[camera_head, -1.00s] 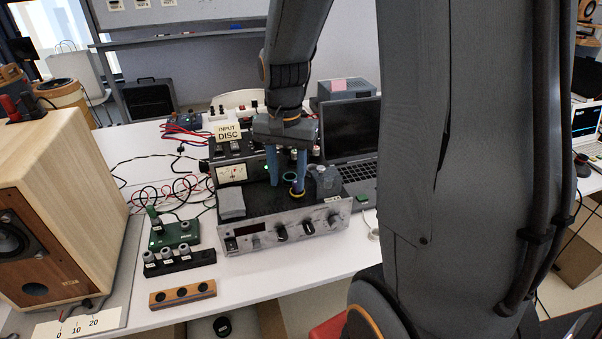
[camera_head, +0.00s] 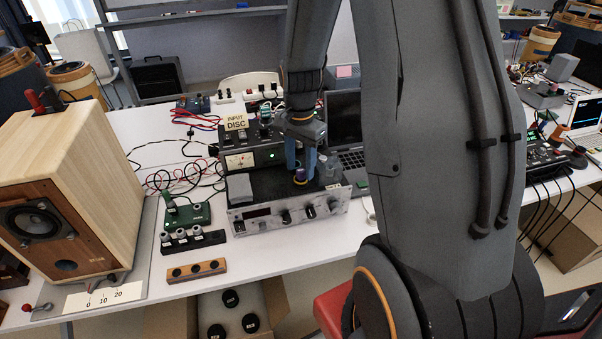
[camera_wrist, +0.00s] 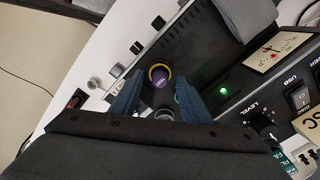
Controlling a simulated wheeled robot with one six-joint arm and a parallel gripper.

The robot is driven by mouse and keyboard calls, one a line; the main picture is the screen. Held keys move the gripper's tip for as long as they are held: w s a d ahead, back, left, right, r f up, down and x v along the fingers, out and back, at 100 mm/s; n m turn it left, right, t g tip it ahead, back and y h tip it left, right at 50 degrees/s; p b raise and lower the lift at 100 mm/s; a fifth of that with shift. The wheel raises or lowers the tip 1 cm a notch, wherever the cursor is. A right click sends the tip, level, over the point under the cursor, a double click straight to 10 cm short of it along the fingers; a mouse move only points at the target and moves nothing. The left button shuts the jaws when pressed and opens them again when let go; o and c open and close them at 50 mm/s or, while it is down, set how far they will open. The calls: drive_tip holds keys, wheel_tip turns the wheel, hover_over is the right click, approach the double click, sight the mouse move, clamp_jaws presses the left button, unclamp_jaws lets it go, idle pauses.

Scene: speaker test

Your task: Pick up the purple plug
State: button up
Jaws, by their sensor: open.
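The purple plug (camera_wrist: 160,79), with a yellow ring around its top and pale lettering, stands upright on the dark top of the silver-fronted amplifier (camera_head: 290,213). In the head view, the plug (camera_head: 300,176) shows low between the two blue fingers. My gripper (camera_head: 301,168) is open and points down over the amplifier. In the wrist view, my gripper (camera_wrist: 160,90) has one finger on each side of the plug. I cannot tell whether either finger touches it. The plug's lower part is hidden.
A wooden speaker (camera_head: 110,190) stands at the left. A grey block (camera_head: 240,188) lies on the amplifier's left side. A meter unit (camera_head: 240,160) stands behind it, and a laptop (camera_head: 345,125) to its right. A green board (camera_head: 187,215) and a wooden strip with holes (camera_head: 196,270) lie at left.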

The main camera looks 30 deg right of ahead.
drive_tip(key=shift+f, duration=0.55)
drive_tip(key=shift+c, duration=0.5)
clamp_jaws()
drive_tip(key=shift+r, duration=0.15)
